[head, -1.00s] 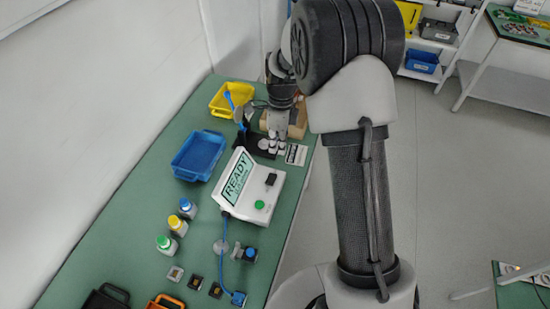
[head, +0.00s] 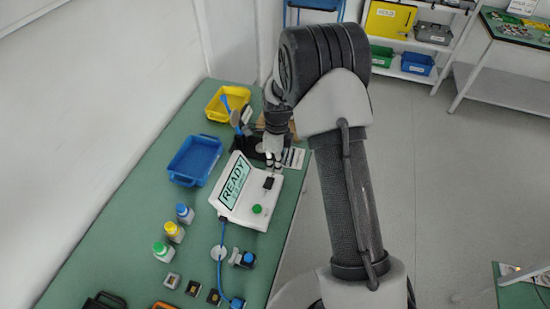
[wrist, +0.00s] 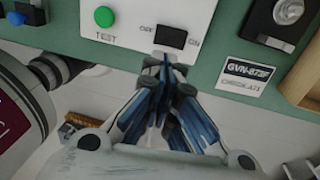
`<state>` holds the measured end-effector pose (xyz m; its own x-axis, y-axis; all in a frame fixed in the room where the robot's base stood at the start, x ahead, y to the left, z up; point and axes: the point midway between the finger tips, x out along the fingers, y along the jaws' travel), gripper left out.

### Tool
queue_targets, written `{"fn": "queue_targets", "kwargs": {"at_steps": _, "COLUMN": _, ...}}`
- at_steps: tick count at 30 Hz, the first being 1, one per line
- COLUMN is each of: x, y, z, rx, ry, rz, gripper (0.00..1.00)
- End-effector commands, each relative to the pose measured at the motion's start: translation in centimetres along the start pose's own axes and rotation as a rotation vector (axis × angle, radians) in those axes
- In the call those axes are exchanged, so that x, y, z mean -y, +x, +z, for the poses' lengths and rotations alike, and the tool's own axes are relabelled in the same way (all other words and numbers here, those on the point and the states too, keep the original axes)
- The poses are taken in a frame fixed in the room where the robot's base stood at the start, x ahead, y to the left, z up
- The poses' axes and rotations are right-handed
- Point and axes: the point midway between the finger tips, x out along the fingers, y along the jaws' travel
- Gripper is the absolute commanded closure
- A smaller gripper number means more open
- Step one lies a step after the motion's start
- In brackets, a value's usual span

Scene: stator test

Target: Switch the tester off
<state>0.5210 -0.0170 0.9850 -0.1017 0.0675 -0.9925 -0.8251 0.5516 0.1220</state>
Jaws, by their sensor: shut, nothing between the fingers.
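The tester (head: 246,205) is a white box on the green bench, with a screen (head: 235,182) reading READY. Its black rocker switch (head: 268,183) and round green button (head: 257,209) are on its right part. In the wrist view the switch (wrist: 171,37) sits between the labels OFF and ON, right of the green TEST button (wrist: 104,16). I cannot tell which side of the rocker is down. My gripper (wrist: 168,66) is shut and empty, its tips just short of the switch's near edge. Whether they touch the tester is unclear. In the head view my gripper (head: 272,165) is behind the switch.
A blue tray (head: 194,160) and a yellow tray (head: 227,103) lie left of and behind the tester. Several capped bottles (head: 173,231) stand in front of it. A blue cable (head: 221,250) runs from the tester's front. A GVN-873P label (wrist: 248,73) lies beside the tester.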

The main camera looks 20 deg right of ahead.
Motion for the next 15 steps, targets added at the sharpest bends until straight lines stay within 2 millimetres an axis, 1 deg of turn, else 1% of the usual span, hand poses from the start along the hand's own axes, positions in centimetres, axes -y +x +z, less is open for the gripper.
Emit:
{"fn": "queue_targets", "kwargs": {"at_steps": 1, "x": -0.1, "y": 1.5, "z": -0.1, "rx": -0.002, "ry": 0.0, "rz": 0.004, "gripper": 1.0}}
{"fn": "queue_targets", "kwargs": {"at_steps": 6, "x": -0.1, "y": 4.8, "z": 0.0, "rx": -0.002, "ry": -0.001, "rz": 0.003, "gripper": 1.0}}
{"fn": "queue_targets", "kwargs": {"at_steps": 10, "x": -0.1, "y": 6.5, "z": 0.0, "rx": -0.001, "ry": 0.0, "rz": 0.002, "gripper": 1.0}}
{"fn": "queue_targets", "kwargs": {"at_steps": 15, "x": 0.0, "y": 7.5, "z": 0.0, "rx": 0.0, "ry": 0.0, "rz": 0.0, "gripper": 1.0}}
